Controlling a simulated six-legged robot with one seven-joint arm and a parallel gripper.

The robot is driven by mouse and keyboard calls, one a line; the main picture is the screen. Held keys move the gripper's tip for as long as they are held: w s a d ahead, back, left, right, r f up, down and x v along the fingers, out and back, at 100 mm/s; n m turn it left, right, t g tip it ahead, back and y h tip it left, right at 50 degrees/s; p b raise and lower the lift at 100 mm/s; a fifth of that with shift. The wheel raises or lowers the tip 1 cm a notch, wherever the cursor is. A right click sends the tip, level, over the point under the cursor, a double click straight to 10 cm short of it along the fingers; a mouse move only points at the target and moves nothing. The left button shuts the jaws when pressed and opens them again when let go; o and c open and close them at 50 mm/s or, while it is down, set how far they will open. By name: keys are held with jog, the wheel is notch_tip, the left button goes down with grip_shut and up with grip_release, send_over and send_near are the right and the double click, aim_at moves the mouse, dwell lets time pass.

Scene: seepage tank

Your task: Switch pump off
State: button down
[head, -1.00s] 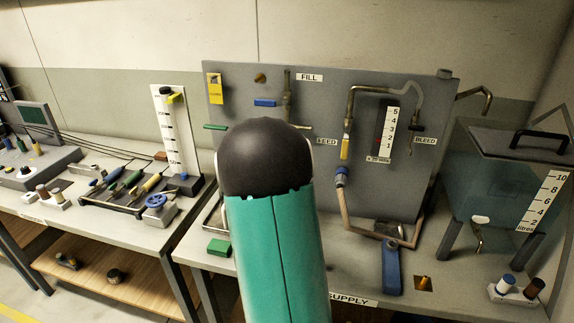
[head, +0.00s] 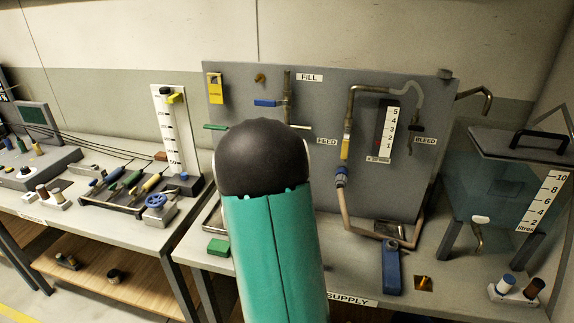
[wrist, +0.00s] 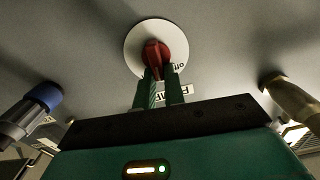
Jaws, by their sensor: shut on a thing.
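A red pump knob (wrist: 155,55) sits on a round white dial plate (wrist: 135,38) in the wrist view, with "off" lettering at the plate's right edge. A partly covered label (wrist: 178,92) with upside-down lettering lies just below the plate. My gripper (wrist: 160,75) is shut on the red knob, with its two green fingers at the knob's lower part. In the head view my teal and black arm hides the knob, the dial and the gripper.
A grey panel (head: 230,100) carries pipes, a FILL label (head: 309,77) and a gauge (head: 385,130). A clear tank (head: 490,190) stands at the right. A blue-collared fitting (wrist: 42,97) and a brass pipe (wrist: 290,98) flank my gripper. Tools lie on the left bench (head: 110,235).

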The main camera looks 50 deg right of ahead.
jog(key=shift+w+a+f+n, duration=0.1)
jog(key=shift+w+n, duration=0.15)
jog(key=shift+n, duration=1.4)
jog(key=shift+w+a+f+n, duration=0.15)
jog(key=shift+w+n, duration=0.1)
jog(key=shift+n, duration=1.45)
jog(key=shift+w+a+n, duration=0.1)
jog(key=shift+w+n, duration=0.15)
jog(key=shift+n, duration=1.4)
jog(key=c, duration=1.5)
grip_release()
